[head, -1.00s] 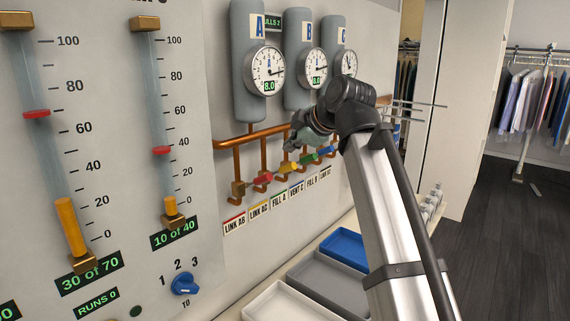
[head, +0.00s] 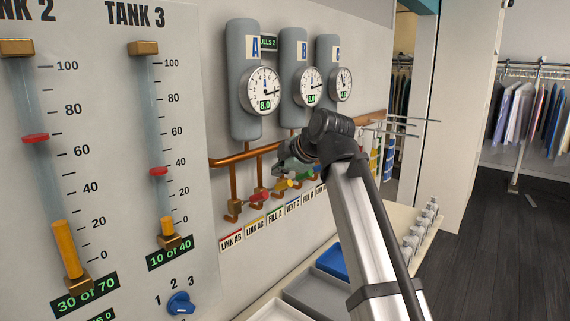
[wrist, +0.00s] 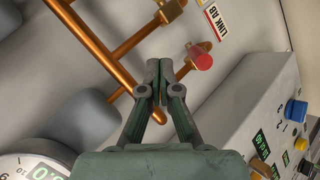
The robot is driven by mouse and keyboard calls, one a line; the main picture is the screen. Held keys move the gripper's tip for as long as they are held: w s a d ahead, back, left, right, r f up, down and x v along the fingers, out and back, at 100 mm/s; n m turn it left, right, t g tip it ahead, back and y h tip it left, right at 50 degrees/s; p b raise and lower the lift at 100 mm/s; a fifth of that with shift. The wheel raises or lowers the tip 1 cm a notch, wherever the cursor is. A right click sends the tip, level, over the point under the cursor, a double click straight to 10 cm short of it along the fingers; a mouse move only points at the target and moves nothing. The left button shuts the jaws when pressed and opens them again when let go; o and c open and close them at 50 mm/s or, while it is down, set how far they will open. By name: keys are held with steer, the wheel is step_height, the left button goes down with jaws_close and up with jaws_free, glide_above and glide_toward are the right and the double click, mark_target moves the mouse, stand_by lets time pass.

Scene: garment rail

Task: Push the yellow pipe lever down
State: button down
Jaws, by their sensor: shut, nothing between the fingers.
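The yellow lever (head: 280,186) sits on the row of pipe valves low on the wall panel, between the red lever (head: 258,196) and the green lever (head: 309,174) in the head view. My gripper (head: 282,168) is shut and empty, close above the yellow lever; I cannot tell whether it touches it. In the wrist view the shut fingertips (wrist: 158,64) point at the pipes, left of the red lever (wrist: 199,57). The yellow lever is not visible there, perhaps hidden behind the fingers.
A copper pipe (head: 232,160) runs above the valves, below grey cylinders with gauges (head: 262,90). Labels such as LINK AB (head: 231,240) sit under the levers. A blue tray (head: 331,260) and grey tray (head: 318,291) lie on the bench below. My arm covers the right-hand valves.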

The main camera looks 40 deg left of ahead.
mark_target(278, 187)
steer(key=w+a+f+p, duration=0.3)
steer(key=w+f, duration=0.1)
steer(key=f, duration=0.1)
steer(key=shift+w+a+f, duration=0.15)
steer(key=shift+a+f, duration=0.1)
steer(key=shift+a, duration=0.15)
